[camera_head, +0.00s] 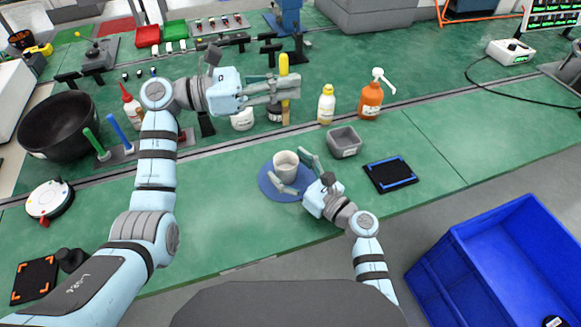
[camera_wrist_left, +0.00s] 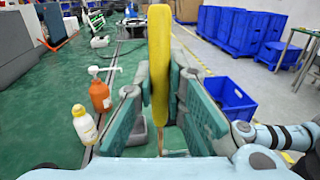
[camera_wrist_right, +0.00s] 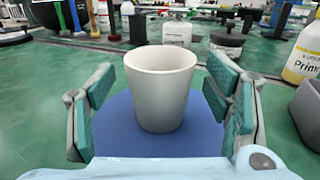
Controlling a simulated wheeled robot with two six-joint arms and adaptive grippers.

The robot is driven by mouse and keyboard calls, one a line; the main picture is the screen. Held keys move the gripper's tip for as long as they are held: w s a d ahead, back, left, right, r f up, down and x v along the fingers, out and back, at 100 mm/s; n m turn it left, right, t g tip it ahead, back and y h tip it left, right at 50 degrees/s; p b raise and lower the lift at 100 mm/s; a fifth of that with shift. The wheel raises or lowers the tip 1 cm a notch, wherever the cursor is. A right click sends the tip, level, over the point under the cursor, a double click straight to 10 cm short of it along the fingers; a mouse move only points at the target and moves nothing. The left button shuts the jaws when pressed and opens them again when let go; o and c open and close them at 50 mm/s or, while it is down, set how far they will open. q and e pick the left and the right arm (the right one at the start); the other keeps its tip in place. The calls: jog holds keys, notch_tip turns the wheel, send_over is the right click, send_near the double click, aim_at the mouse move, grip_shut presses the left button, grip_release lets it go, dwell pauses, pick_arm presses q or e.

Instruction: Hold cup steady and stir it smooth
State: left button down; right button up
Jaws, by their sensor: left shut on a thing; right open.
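A white cup (camera_head: 286,163) stands upright on a round blue mat (camera_head: 270,190) near the table's front edge. My right gripper (camera_head: 289,168) is open, with one finger on each side of the cup. In the right wrist view the cup (camera_wrist_right: 160,88) sits between the pads, with gaps on both sides. My left gripper (camera_head: 284,90) is shut on a stirrer with a yellow handle (camera_head: 284,65) and holds it upright above the back half of the table. The handle also shows between the left wrist view's pads (camera_wrist_left: 159,60). The inside of the cup's bottom is hidden.
Behind the cup stand a yellow-capped bottle (camera_head: 326,105) and an orange pump bottle (camera_head: 370,100). A grey bin (camera_head: 345,142) and a black-blue tray (camera_head: 390,174) lie to its right. A black bowl (camera_head: 58,125) is far left.

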jog(key=shift+c, duration=0.6)
jog(key=c, duration=1.1)
pick_arm(q)
jog(key=shift+s+d+f+m+y, duration=0.1)
jog(key=shift+s+f+m, duration=0.25)
jog(key=shift+f, duration=2.55)
jog(key=shift+s+d+f+m+y, duration=0.1)
jog(key=shift+s+f+m, duration=0.25)
jog(key=shift+f, duration=2.5)
jog(key=shift+s+d+f+m+y, duration=0.15)
jog(key=shift+f+m, duration=0.25)
jog(key=shift+f, duration=2.5)
